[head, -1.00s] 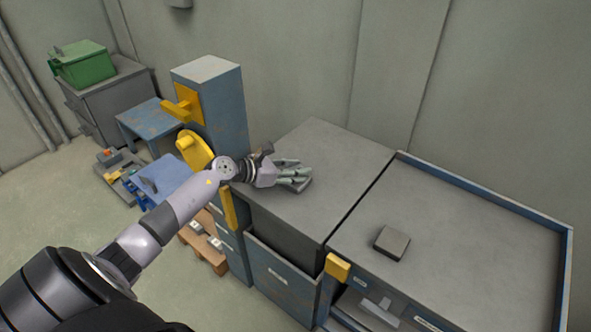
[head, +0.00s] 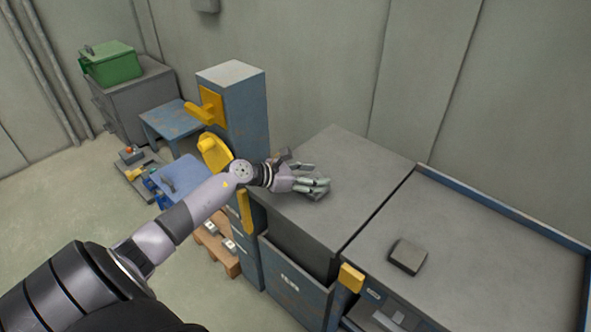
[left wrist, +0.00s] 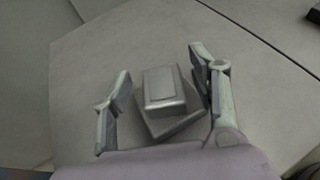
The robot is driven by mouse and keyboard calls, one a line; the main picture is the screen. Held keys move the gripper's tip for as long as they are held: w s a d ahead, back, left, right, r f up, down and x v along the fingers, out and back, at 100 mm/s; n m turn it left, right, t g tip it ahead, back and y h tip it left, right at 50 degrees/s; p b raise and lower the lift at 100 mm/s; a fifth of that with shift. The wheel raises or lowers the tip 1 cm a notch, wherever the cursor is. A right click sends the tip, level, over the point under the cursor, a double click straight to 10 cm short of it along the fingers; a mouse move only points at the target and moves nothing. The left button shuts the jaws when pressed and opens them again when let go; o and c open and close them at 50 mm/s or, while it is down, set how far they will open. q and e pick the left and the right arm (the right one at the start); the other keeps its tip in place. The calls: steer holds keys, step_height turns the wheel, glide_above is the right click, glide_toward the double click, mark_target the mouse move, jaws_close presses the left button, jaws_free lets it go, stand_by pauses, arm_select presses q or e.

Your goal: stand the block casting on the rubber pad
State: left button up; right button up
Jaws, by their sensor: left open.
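My left gripper (head: 318,182) is over the left counter top in the head view. In the left wrist view the gripper (left wrist: 160,66) is open, with one finger on each side of a grey block casting (left wrist: 165,86). The casting has a raised, rounded-edge top face. It sits on a flat, darker square slab that looks like the rubber pad (left wrist: 184,122), turned at an angle to it. Gaps show between casting and fingers, smaller on the right. In the head view my fingers mostly hide the casting; a grey edge of the pad (head: 319,197) shows below them. My right gripper is out of view.
A dark grey square block (head: 407,255) lies on the right counter (head: 480,255), which has a raised blue rim. A blue cabinet (head: 238,105) with yellow handles stands left of my gripper. An open drawer (head: 293,285) is below the counter. The counter behind my gripper is clear.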

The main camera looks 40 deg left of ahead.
arm_select(q)
steer(key=v, duration=1.1)
steer(key=shift+s+a+r, duration=0.1)
steer(key=shift+s+r, duration=0.05)
